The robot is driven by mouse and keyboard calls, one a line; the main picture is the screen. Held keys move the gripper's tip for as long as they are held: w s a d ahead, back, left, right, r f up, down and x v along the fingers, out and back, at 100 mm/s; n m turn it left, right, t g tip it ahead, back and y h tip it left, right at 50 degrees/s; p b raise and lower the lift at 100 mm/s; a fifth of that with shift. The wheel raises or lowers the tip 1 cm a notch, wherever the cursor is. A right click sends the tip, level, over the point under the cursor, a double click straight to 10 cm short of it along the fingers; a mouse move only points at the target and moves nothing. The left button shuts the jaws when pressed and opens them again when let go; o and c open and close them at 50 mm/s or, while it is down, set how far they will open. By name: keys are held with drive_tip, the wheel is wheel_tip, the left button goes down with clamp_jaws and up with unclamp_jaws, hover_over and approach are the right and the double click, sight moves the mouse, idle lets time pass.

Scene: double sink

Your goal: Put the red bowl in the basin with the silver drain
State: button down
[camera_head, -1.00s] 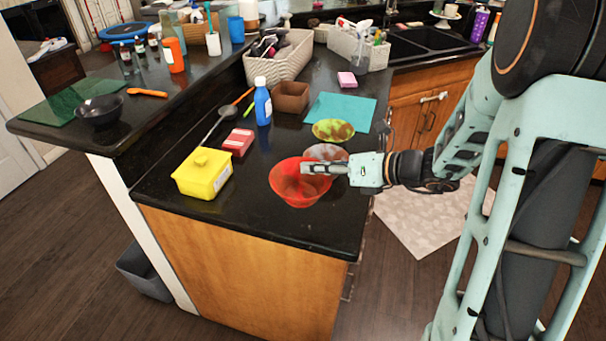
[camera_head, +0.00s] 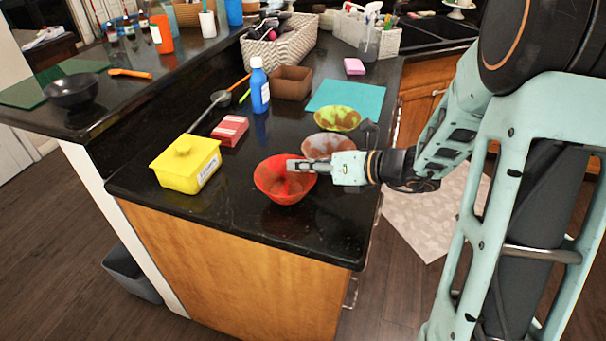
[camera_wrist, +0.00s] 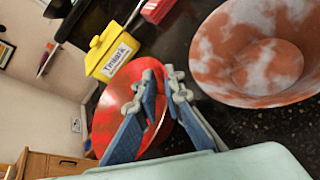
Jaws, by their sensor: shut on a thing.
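The red bowl (camera_head: 283,188) is at the front end of the black counter in the head view, close over or on the surface; I cannot tell whether its base touches. My gripper (camera_head: 292,165) reaches in from the right and is shut on the bowl's rim. In the wrist view the red bowl (camera_wrist: 106,112) lies behind and between my gripper's blue-padded fingers (camera_wrist: 163,95), which pinch its wall. The dark double sink (camera_head: 428,34) is at the back right, partly visible. Its drains are hidden.
A red-and-white mottled bowl (camera_head: 325,146) and a green-yellow bowl (camera_head: 338,118) stand just behind my gripper. A yellow lidded box (camera_head: 186,165), red box (camera_head: 230,130) and blue bottle (camera_head: 260,88) are to the left. A teal mat (camera_head: 347,97) lies farther back.

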drive_tip(key=shift+s+d+f+b, duration=0.15)
drive_tip(key=shift+f+b, duration=0.4)
drive_tip(key=shift+f, duration=0.35)
drive_tip(key=shift+r, duration=0.1)
drive_tip(key=c, duration=2.5)
unclamp_jaws()
drive_tip(key=shift+f, duration=0.2)
drive_tip(key=o, duration=0.5)
drive_tip(key=shift+c, duration=0.2)
